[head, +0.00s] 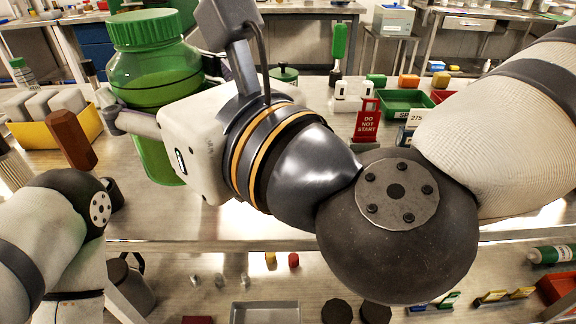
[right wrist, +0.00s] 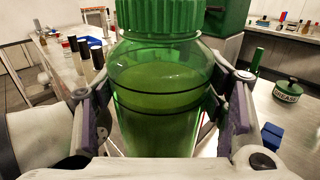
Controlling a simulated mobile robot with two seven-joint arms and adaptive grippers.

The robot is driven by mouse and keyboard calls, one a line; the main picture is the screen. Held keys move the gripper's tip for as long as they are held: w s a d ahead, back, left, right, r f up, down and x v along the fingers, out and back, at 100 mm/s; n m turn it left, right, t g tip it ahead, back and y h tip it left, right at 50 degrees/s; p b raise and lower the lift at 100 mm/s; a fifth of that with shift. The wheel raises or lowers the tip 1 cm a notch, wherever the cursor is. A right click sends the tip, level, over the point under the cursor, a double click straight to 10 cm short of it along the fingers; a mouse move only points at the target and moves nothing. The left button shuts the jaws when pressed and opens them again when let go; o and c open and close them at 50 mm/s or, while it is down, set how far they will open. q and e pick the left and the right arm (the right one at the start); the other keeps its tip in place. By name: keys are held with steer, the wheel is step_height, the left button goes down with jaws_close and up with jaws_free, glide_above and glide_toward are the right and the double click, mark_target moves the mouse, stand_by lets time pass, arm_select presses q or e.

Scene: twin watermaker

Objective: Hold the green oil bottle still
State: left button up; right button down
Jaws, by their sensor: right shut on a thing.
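The green oil bottle (head: 158,75) is translucent with a ribbed green cap, and stands upright at the upper left of the head view. My right gripper (head: 128,108) is shut around its body, below the shoulder. In the right wrist view the bottle (right wrist: 158,95) fills the middle, with a finger of my right gripper (right wrist: 158,108) against each side. The bottle's base is hidden in the wrist view, and I cannot tell whether it touches the table. My left arm shows at the lower left of the head view; its gripper fingers are not visible.
A yellow bin (head: 62,134) with pale blocks and a brown hexagonal bar (head: 72,138) are left of the bottle. A red "DO NOT START" sign (head: 367,122) and green tray (head: 405,103) stand to the right. A grease pot (right wrist: 288,91) shows in the wrist view. A lower shelf holds small parts.

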arm_select(q)
steer(key=shift+a, duration=0.1)
arm_select(e)
steer(key=shift+s+a, duration=0.1)
arm_select(q)
steer(key=s+f+g+b, duration=0.1)
steer(key=s+f+b, duration=0.1)
steer(key=shift+s+f, duration=0.3)
steer(key=shift+f, duration=0.1)
arm_select(e)
steer(key=w+d+f, duration=0.8)
steer(key=d+f, duration=0.1)
steer(key=d, duration=0.1)
steer(key=shift+w, duration=0.4)
steer(key=f, duration=0.1)
steer(key=f+b, duration=0.1)
steer(key=f, duration=0.1)
steer(key=shift+w+d+f, duration=0.25)
steer(key=shift+w+d, duration=0.05)
steer(key=shift+d, duration=0.05)
arm_select(q)
steer(key=shift+s+f, duration=0.4)
steer(key=shift+f, duration=0.05)
arm_select(e)
steer(key=shift+f, duration=0.2)
steer(key=shift+f, duration=0.1)
